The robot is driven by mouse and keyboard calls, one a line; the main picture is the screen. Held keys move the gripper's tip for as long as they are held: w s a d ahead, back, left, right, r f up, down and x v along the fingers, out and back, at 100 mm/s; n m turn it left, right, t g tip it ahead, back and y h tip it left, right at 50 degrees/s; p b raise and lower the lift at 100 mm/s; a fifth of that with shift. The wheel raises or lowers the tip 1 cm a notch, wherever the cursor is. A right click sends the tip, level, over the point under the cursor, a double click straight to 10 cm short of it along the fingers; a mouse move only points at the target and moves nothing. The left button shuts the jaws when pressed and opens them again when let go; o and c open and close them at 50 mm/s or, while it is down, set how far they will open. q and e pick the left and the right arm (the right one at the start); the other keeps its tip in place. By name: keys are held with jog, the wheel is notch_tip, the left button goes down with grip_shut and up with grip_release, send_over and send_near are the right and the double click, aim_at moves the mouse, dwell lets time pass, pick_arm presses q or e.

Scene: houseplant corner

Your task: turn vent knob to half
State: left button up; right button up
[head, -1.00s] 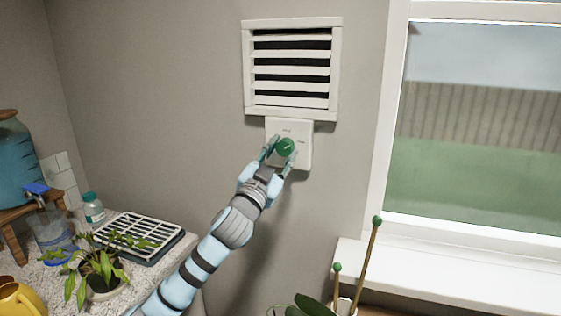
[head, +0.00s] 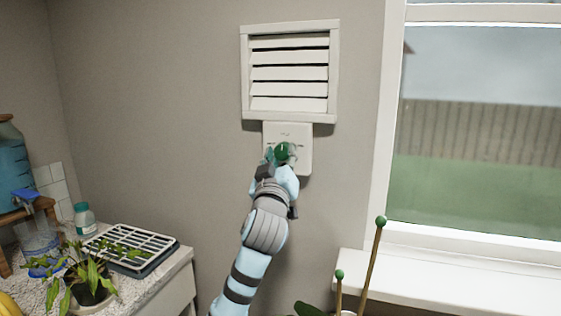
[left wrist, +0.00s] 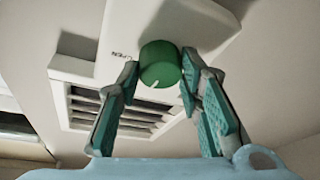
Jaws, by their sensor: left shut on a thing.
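The green round vent knob (head: 282,151) sits on a white plate (head: 301,137) below the white wall vent (head: 245,70). The vent's slats are tilted mostly shut, with thin dark gaps between them. My left gripper (head: 281,155) is shut on the knob, one finger on each side. In the left wrist view the knob (left wrist: 160,63) is between the fingertips of the gripper (left wrist: 160,75), and a short white pointer mark shows on its face. One word on the plate there seems to read OPEN; other markings are too small or hidden. My right gripper is not in view.
A window (head: 480,150) with a white sill is at the right. Green-tipped stakes (head: 372,250) rise at the bottom right. At the left, a counter holds a leafy plant (head: 92,275), a black tray with a white grid (head: 135,245) and a small bottle (head: 85,218). The wall around the knob is clear.

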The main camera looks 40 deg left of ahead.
pick_arm(q)
jog(key=shift+n, duration=0.8)
jog(key=o, duration=1.2)
jog(key=shift+c, duration=0.2)
jog(key=v, duration=1.2)
jog(key=shift+d, duration=0.15)
